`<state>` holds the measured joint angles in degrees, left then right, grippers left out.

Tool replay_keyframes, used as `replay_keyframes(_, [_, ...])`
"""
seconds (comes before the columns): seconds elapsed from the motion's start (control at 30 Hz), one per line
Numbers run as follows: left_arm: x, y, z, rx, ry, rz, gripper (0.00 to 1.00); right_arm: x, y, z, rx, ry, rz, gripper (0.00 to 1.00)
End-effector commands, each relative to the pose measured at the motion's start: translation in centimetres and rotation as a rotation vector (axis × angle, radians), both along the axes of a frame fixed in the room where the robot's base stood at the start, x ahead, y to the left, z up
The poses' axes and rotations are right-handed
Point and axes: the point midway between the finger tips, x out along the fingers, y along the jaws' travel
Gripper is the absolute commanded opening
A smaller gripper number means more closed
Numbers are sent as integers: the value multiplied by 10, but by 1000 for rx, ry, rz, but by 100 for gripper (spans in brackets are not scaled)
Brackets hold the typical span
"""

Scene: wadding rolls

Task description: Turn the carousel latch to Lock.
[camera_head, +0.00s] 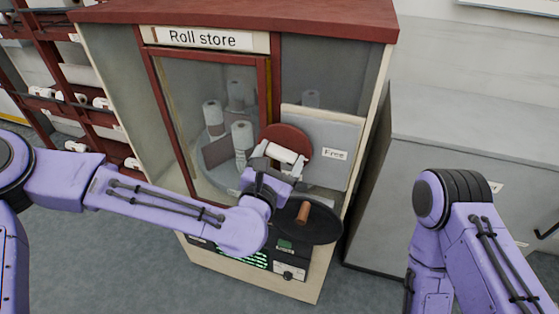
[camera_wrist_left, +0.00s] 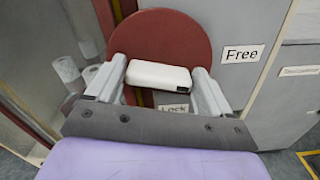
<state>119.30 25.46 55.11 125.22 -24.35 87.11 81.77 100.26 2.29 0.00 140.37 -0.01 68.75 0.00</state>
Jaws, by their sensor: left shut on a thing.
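The carousel latch is a dark red round disc (camera_head: 285,140) with a white bar handle (camera_head: 282,153) across it, on a grey panel of the roll store. My left gripper (camera_head: 279,157) is shut on the white handle. In the left wrist view the fingers hold the handle (camera_wrist_left: 158,76) at its two ends, in front of the red disc (camera_wrist_left: 160,38). The handle lies nearly level, slightly tilted. A "Free" label (camera_wrist_left: 243,53) is right of the disc. A "Lock" label (camera_wrist_left: 173,108) is below the handle, partly hidden by the gripper. My right gripper is out of view.
The roll store (camera_head: 205,39) has a glazed, red-framed door with white rolls (camera_head: 242,135) behind it. A dark round plate with a brown knob (camera_head: 303,213) sits below the latch, close to my left wrist. A grey cabinet (camera_head: 450,130) stands to the right.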

Motion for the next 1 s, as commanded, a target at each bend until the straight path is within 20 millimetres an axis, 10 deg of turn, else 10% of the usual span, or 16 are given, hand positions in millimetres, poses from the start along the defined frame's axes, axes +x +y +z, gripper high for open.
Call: replay_keyframes(1.0, [-1, -3, -3, 912, -298, -1, 51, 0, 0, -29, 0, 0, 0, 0])
